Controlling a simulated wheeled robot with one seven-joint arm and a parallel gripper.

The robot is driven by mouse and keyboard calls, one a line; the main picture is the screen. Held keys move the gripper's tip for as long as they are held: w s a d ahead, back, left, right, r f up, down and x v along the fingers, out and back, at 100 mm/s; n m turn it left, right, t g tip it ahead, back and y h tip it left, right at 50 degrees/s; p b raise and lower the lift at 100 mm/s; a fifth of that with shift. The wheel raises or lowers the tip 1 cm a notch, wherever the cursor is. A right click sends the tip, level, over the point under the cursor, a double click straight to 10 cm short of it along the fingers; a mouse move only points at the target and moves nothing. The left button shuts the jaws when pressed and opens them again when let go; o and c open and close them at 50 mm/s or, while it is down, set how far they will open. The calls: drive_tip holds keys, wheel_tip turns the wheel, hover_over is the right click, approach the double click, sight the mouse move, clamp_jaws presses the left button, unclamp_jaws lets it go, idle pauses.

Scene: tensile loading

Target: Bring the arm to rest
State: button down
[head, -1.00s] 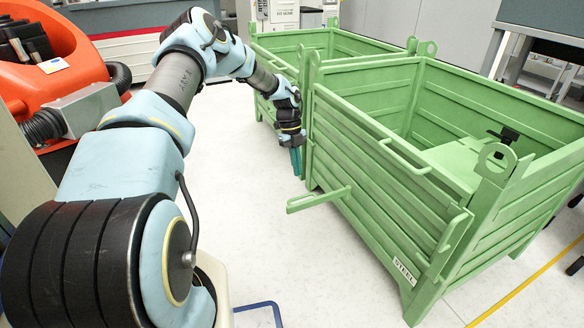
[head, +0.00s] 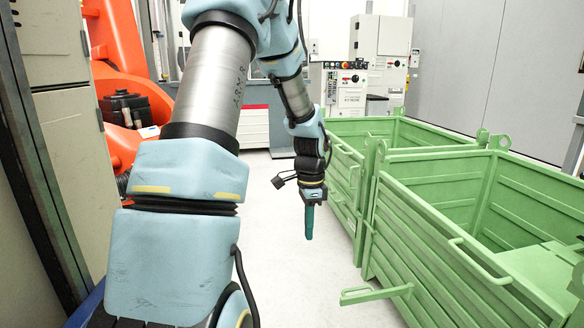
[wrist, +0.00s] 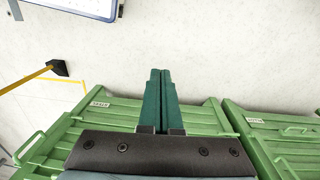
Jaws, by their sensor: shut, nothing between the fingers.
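My arm reaches forward from the lower left of the head view and bends down at its far end. My gripper (head: 309,222) points down over the pale floor, left of the green crates, with nothing in it. In the wrist view the two teal fingers of my gripper (wrist: 160,73) lie side by side and touch along their length. Their tips show against the pale floor beyond the crates' edge.
A green metal crate (head: 420,222) stands at the right with a flap sticking out low. A second green crate (head: 345,170) stands behind it. An orange machine (head: 128,75) and a grey cabinet (head: 60,130) are at the left. Pale floor (head: 270,200) lies between.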

drive_tip(key=s+a+r+n+t, duration=0.1)
drive_tip(key=s+a+r+n, duration=0.2)
drive_tip(key=s+a+n, duration=0.4)
drive_tip(key=s+a+r+n+t, duration=0.1)
drive_tip(key=s+a+r+n, duration=0.35)
drive_tip(key=s+n, duration=0.3)
wheel_tip(320, 180, up, 30)
drive_tip(key=w+p, duration=0.1)
drive_tip(key=p, duration=2.9)
drive_tip(key=shift+w+f+p, duration=0.15)
drive_tip(key=shift+f+p, duration=0.1)
drive_tip(key=shift+p, duration=0.05)
drive_tip(key=shift+d, duration=0.1)
